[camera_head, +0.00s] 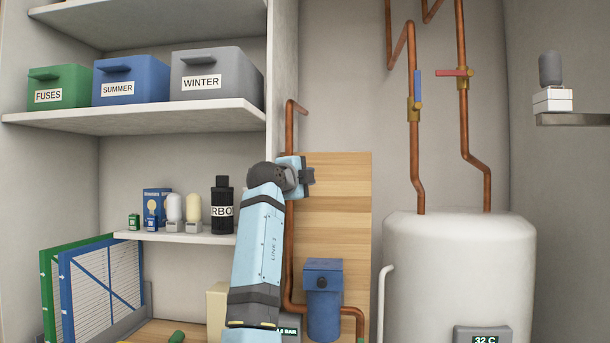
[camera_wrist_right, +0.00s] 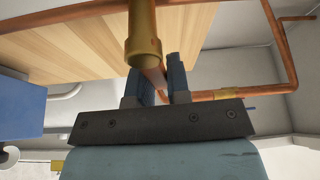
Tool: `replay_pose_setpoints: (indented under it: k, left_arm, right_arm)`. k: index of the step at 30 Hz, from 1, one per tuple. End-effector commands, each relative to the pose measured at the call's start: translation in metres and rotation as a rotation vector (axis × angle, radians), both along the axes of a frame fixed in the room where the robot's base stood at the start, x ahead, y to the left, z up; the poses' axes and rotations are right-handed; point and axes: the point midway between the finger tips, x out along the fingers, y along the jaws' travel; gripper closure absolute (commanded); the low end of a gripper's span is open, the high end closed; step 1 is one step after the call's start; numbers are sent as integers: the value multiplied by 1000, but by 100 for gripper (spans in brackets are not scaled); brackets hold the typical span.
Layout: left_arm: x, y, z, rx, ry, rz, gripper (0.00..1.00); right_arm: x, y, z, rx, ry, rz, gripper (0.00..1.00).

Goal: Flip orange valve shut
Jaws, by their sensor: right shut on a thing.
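My right gripper (camera_head: 297,176) is at the left edge of the wooden backboard (camera_head: 345,215), by the vertical copper pipe (camera_head: 290,133). The wrist and gripper hide what is there in the head view. In the right wrist view my right gripper (camera_wrist_right: 155,88) has its two dark fingers close on either side of an orange-brown bar (camera_wrist_right: 153,75). I cannot tell whether this bar is the orange valve's lever or pipe. A brass fitting (camera_wrist_right: 143,35) stands just above the fingers. My left gripper is in neither view.
A blue filter housing (camera_head: 323,300) hangs low on the backboard. A white tank (camera_head: 460,260) stands to the right, under pipes with a blue-lever valve (camera_head: 415,100) and a red-lever valve (camera_head: 460,74). A shelf (camera_head: 190,237) with bulbs and a black bottle (camera_head: 222,205) is to the left.

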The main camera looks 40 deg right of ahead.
Motion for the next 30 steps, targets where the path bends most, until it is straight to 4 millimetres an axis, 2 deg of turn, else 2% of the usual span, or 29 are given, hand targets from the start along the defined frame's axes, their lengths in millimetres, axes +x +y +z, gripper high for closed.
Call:
replay_pose_setpoints:
  k: [9,23,24,25,30]
  left_arm:
    - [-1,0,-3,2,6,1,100]
    - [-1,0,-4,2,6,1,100]
    - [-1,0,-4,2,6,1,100]
    - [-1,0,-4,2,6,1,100]
    - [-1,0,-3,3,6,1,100]
  right_arm:
    - [0,0,-5,64,-75,2,100]
    - [0,0,-6,75,-87,2,100]
    - [0,0,-6,75,-87,2,81]
    - [0,0,-6,75,-87,2,74]
    - [0,0,-6,73,-86,1,72]
